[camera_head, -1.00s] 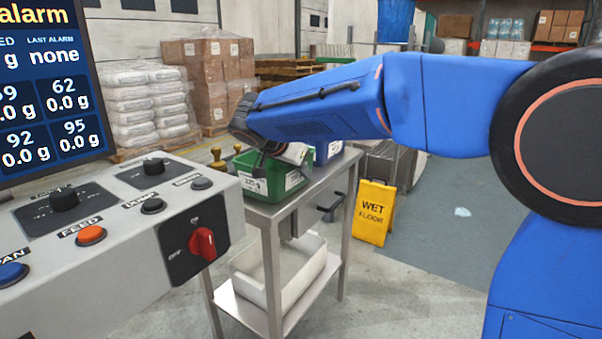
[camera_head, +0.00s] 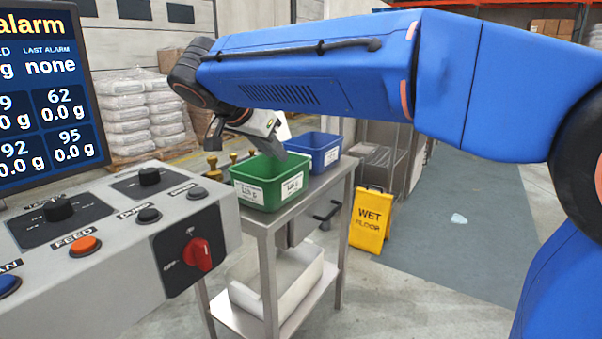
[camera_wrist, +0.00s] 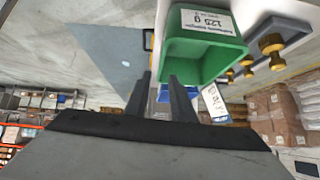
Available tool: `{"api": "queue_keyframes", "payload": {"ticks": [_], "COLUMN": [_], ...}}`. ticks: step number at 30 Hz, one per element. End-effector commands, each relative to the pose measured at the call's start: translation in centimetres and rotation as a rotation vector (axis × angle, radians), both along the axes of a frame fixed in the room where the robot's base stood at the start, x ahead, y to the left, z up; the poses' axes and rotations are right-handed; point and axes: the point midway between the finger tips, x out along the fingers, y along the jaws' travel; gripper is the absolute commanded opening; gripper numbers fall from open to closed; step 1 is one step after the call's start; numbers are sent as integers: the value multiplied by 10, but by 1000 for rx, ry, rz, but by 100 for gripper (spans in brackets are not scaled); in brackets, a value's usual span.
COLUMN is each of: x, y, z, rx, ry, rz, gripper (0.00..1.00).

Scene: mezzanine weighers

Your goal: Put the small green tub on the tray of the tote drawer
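The small green tub (camera_head: 264,190) stands upright on the steel table's top, with white labels on its sides. The wrist view shows the tub (camera_wrist: 206,48) from above, right of the fingers, one label reading 125 g. My gripper (camera_head: 250,148) hangs just above the tub, fingers apart. In the wrist view my gripper (camera_wrist: 160,74) has a gap between its fingertips; the right one overlaps the tub's edge. I cannot tell if it touches. A drawer handle (camera_head: 330,211) shows under the tabletop; the drawer's tray is not visible.
A blue tub (camera_head: 318,146) stands behind the green one. Brass weights (camera_head: 212,166) stand to its left. A white bin (camera_head: 262,300) sits on the lower shelf. The control console (camera_head: 118,265) is near on the left. A yellow wet floor sign (camera_head: 369,220) stands right of the table.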

Motion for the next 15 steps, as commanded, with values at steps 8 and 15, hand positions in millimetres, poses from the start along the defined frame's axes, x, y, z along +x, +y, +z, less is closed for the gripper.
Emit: {"api": "queue_keyframes", "payload": {"ticks": [8,15], "x": [-3,-29], "y": [-9,-95], "z": [-1,-29], "rx": [-2,-19], "ry": [14,161], "rz": [5,93], "gripper": [22,22]}}
